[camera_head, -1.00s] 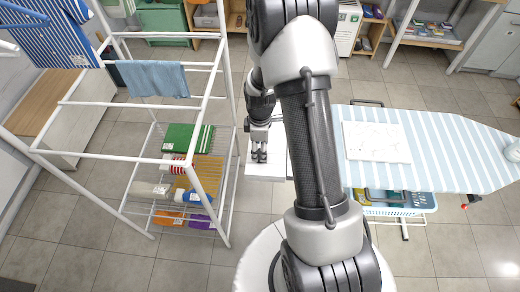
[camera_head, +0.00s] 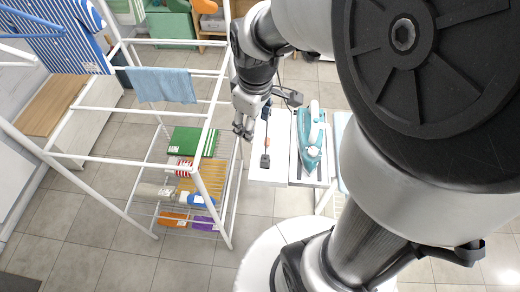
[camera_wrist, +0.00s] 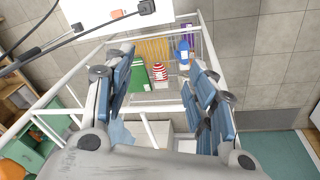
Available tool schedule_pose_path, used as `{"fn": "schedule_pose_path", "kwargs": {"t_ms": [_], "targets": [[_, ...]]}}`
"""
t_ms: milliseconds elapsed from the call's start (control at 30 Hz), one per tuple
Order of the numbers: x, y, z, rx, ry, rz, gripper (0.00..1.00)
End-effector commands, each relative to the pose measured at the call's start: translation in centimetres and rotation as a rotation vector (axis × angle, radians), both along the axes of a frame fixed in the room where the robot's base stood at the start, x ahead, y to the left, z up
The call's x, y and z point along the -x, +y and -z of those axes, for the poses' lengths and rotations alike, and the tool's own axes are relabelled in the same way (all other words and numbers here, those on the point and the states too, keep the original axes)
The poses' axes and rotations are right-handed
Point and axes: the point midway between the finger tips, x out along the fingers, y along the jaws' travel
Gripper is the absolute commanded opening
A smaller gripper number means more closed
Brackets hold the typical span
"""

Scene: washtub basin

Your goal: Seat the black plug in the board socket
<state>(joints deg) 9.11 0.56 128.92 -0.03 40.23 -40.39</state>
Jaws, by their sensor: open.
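A small black block that looks like the black plug (camera_head: 265,160) lies on a narrow white board (camera_head: 262,177), with a dark cord running from it toward the back. The black block also shows at the top edge of the wrist view (camera_wrist: 147,6). A small orange patch (camera_head: 267,143) is just behind it; I cannot tell whether this is the socket. My gripper (camera_head: 243,130) is open and empty, above and left of the board. In the wrist view, my gripper (camera_wrist: 155,80) has its blue-padded fingers spread wide, with the drying rack below. The socket cannot be made out.
A teal iron (camera_head: 311,140) stands right of the board. A white drying rack (camera_head: 207,125) with a blue cloth (camera_head: 162,85) is close on the left. My arm hides much of the right side.

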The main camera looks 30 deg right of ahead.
Motion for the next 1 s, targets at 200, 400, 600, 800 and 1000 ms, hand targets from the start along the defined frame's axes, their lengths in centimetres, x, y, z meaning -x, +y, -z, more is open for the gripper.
{"fn": "schedule_pose_path", "kwargs": {"t_ms": [200, 400, 600, 800, 1000], "targets": [[6.8, 3.4, -6.5, -0.063, -0.127, 0.244, 0.51], [12.2, 5.1, -8.6, -0.139, -0.204, 0.428, 0.51], [14.5, 5.6, -8.9, -0.181, -0.233, 0.513, 0.51], [14.6, 5.6, -8.9, -0.185, -0.233, 0.523, 0.51], [14.6, 5.6, -8.9, -0.185, -0.233, 0.522, 0.51]]}}
